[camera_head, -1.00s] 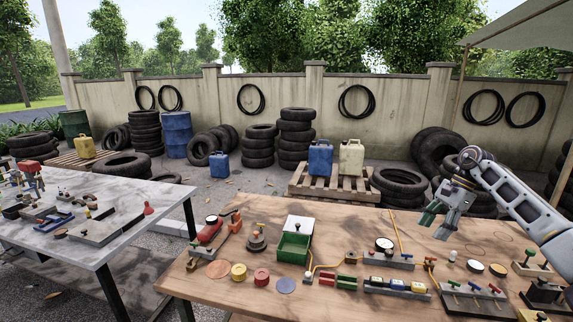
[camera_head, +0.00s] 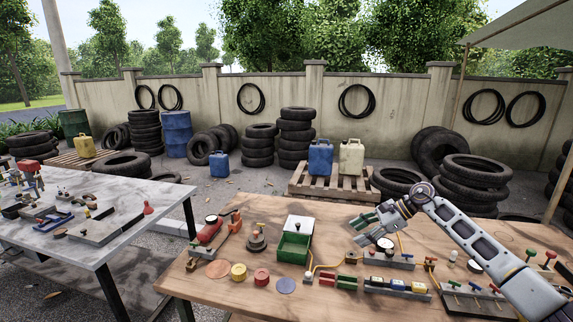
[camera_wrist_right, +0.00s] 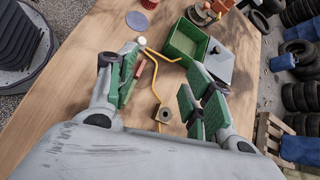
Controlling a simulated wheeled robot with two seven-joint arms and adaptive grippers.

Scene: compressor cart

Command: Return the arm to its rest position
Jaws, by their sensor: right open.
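My right gripper (camera_head: 364,228) is in the head view above the back middle of the wooden table (camera_head: 215,272), its arm coming in from the right. Its green-padded fingers point left and are apart, with nothing between them. In the right wrist view the open fingers (camera_wrist_right: 160,90) show over the table, with a yellow cable (camera_wrist_right: 153,75) and a small block with a dark hole (camera_wrist_right: 164,114) beyond them. The gripper partly hides a round gauge (camera_head: 386,243) in the head view. My left gripper is not in view.
A green open box (camera_head: 293,247) with a white lid (camera_head: 299,224) stands left of the gripper. A red device (camera_head: 210,229), a block with several buttons (camera_head: 397,286) and a row of valves (camera_head: 475,297) are on the table. A grey table (camera_head: 150,192) stands at left.

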